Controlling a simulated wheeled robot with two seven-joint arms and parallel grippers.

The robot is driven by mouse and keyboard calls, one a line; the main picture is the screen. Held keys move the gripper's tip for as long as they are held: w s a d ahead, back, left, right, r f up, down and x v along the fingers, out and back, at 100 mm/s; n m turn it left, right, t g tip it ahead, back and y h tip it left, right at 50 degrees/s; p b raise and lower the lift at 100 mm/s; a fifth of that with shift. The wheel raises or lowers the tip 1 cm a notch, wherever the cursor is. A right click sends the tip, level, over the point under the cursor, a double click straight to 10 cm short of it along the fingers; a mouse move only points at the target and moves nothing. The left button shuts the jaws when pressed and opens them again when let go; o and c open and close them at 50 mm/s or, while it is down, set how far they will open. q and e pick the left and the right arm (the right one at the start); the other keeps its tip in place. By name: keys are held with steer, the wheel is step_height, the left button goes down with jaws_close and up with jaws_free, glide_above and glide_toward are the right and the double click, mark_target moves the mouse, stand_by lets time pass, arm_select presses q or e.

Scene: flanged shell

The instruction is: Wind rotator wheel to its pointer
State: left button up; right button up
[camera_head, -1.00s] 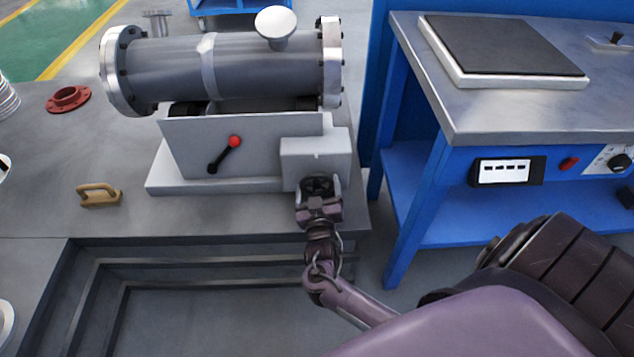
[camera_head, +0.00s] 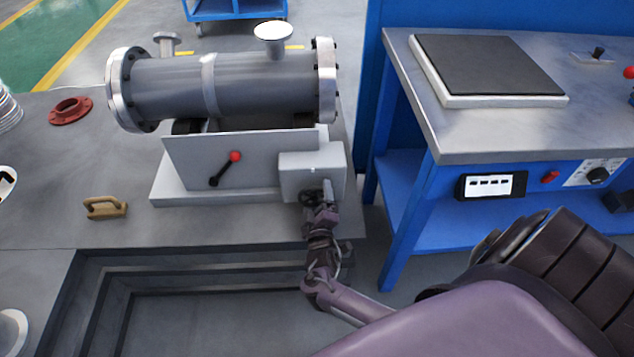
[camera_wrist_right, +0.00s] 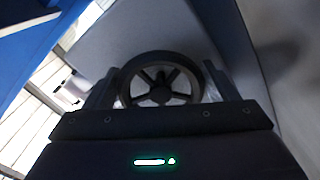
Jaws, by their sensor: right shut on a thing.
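The rotator wheel is a small dark spoked handwheel (camera_head: 309,197) on the front of the light grey gearbox (camera_head: 313,172), at the right end of the rotator's base. In the right wrist view the wheel (camera_wrist_right: 160,85) sits between the two fingers, its rim and spokes showing. My right gripper (camera_head: 318,194) is shut on the wheel, one finger at each side of the rim (camera_wrist_right: 158,92). The gripper hides part of the wheel in the head view. The flanged shell (camera_head: 225,83) lies across the rotator, its nozzle (camera_head: 273,38) pointing up. I cannot make out the pointer. My left gripper is not in view.
A lever with a red knob (camera_head: 235,157) is on the rotator's front panel. A blue-framed bench (camera_head: 520,135) stands close on the right.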

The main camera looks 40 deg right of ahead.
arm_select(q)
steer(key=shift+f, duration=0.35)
arm_select(e)
steer(key=shift+n, duration=0.3)
steer(key=o, duration=0.9)
steer(key=shift+s+a, duration=0.2)
steer(key=shift+s, duration=0.15)
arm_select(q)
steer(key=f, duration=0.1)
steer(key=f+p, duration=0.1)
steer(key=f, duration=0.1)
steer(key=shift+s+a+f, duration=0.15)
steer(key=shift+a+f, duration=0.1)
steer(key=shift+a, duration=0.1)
arm_select(e)
steer(key=v, duration=0.7)
